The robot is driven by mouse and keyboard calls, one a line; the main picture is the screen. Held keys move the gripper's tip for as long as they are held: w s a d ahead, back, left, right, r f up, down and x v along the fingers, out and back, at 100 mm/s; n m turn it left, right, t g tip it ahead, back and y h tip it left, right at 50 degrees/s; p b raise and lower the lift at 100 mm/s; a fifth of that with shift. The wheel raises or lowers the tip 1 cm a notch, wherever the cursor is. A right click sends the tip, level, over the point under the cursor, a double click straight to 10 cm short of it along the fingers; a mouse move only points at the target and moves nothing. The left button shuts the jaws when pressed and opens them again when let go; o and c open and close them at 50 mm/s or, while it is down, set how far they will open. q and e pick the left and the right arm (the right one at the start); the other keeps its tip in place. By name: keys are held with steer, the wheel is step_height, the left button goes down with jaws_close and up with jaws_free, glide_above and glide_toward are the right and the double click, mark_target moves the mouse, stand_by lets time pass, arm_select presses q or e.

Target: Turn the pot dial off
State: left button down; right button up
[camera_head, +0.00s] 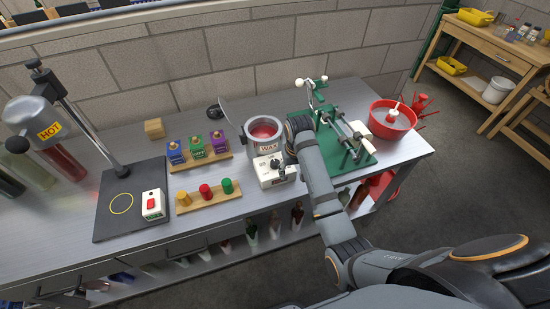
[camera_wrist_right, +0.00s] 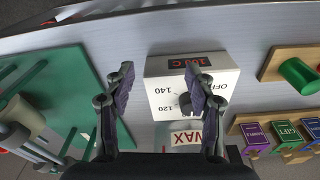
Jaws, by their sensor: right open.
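The wax pot (camera_head: 262,131) is a metal pot with a red inside and a WAX label. On its front is a white control box (camera_head: 270,180) with a black dial (camera_head: 275,162). In the right wrist view the box (camera_wrist_right: 158,66) shows a red readout of 100 C and the marks OFF, 140 and 120. The dark dial (camera_wrist_right: 184,103) is partly hidden by one finger there. My right gripper (camera_wrist_right: 158,76) is open above the box, its fingers apart with nothing between them. I cannot tell whether a finger touches the dial. My left gripper is out of view.
A green stand (camera_head: 340,160) is right of the pot, then a red bowl (camera_head: 378,130).

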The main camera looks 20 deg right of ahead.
mark_target(275, 162)
steer(key=w+a+r+g, duration=0.1)
steer(key=w+a+r, duration=0.3)
steer(key=w+r, duration=0.45)
steer(key=f+b, duration=0.3)
steer(key=s+f+b, duration=0.1)
steer(key=f+b, duration=0.2)
steer(key=b, duration=0.1)
steer(key=shift+s+a+f+b, duration=0.1)
steer(key=shift+s+f+b, duration=0.1)
steer(key=shift+f+b, duration=0.45)
steer(key=shift+f, duration=0.2)
steer(key=shift+f+p, duration=0.3)
steer(key=shift+p, duration=0.35)
steer(key=shift+f, duration=0.4)
steer(key=shift+c, duration=0.4)
